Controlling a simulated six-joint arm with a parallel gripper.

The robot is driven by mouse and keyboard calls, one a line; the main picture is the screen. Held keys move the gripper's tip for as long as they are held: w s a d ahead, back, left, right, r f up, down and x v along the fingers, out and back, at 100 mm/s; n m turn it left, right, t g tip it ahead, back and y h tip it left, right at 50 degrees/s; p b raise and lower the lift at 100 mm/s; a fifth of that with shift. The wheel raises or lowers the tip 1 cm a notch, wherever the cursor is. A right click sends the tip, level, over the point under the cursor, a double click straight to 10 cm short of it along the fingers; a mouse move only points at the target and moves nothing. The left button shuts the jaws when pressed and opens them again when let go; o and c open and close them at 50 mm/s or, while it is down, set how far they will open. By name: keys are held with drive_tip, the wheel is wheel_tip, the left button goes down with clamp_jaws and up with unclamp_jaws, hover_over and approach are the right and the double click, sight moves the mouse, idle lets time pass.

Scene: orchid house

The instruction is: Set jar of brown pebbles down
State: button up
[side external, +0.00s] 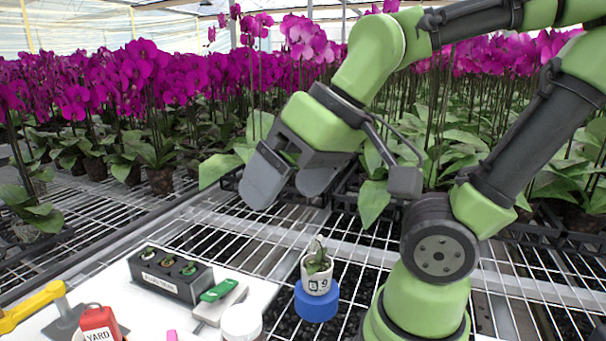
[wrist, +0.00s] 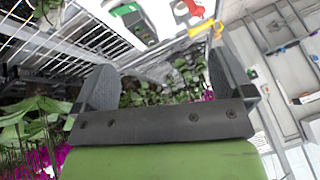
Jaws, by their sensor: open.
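My gripper (side external: 291,190) is open and empty, raised well above the bench and tilted downward to the left. In the wrist view its two grey fingers stand wide apart with nothing between them (wrist: 160,82). I cannot make out brown pebbles in either view. A white round-topped container (side external: 241,322) stands at the bottom edge of the side view, partly cut off. Its contents do not show, so I cannot tell if it is the jar.
A small potted plant marked 89 (side external: 318,272) stands on a blue round block (side external: 316,303). A black tray (side external: 170,277), a green-topped device (side external: 220,297), a red YARD container (side external: 99,323) and a yellow tool (side external: 30,306) are on the left. Orchids fill the back.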

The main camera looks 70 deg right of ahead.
drive_tip(key=shift+s+r+m+t, duration=0.4)
drive_tip(key=shift+s+m, duration=0.1)
drive_tip(key=shift+s, duration=0.05)
drive_tip(key=shift+s+r+m, duration=0.15)
drive_tip(key=shift+s+m, duration=0.15)
drive_tip(key=shift+s, duration=0.05)
drive_tip(key=shift+c, duration=0.7)
drive_tip(key=n+g+h, duration=0.2)
drive_tip(key=n+h, duration=1.2)
drive_tip(key=n, duration=1.3)
approach(240, 322)
drive_tip(key=x, duration=0.9)
clamp_jaws()
